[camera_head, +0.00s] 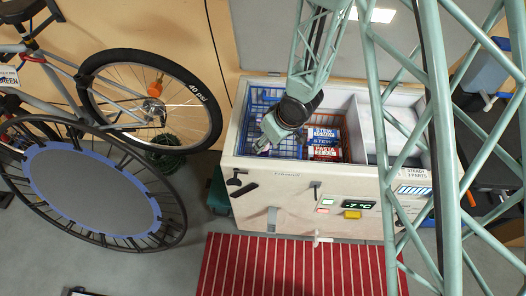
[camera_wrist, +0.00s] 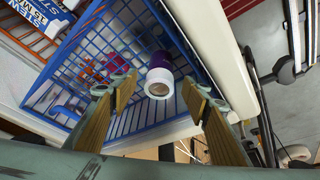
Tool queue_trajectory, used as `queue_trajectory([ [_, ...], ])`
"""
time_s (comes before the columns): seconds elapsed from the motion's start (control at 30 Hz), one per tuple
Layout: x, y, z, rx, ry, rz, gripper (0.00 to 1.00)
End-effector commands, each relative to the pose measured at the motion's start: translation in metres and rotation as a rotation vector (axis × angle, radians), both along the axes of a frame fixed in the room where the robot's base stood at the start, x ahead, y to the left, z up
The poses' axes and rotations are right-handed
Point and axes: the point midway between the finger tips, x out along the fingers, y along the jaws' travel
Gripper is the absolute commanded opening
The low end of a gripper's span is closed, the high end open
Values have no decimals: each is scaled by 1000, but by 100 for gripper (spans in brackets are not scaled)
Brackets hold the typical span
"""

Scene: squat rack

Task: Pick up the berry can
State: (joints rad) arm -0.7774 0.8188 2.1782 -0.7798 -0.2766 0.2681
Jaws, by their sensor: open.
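A purple can with a white end (camera_wrist: 160,77), which looks like the berry can, is in the wrist view at the blue wire basket (camera_wrist: 92,68). Its white end faces the camera; its label cannot be read. My gripper (camera_wrist: 157,88) is open, one finger on each side of the can in the picture, with gaps on both sides. How far the can lies beyond the fingertips is hard to tell. In the head view my gripper (camera_head: 266,139) is over the left basket, and my wrist hides much of the basket.
The basket hangs in an open chest freezer (camera_head: 300,185). Stew boxes (camera_head: 325,143) lie to the right of my gripper. Another magenta item (camera_wrist: 117,66) shows in the basket. The basket's rim and the freezer's wall are close to my fingers. A bike wheel (camera_head: 150,100) stands left.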

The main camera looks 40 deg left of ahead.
Motion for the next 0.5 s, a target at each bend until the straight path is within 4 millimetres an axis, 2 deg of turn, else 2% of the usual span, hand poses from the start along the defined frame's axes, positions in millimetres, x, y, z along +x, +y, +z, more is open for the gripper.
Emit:
queue_trajectory([
  [0.5,1,3,-5,0,0,0,43],
])
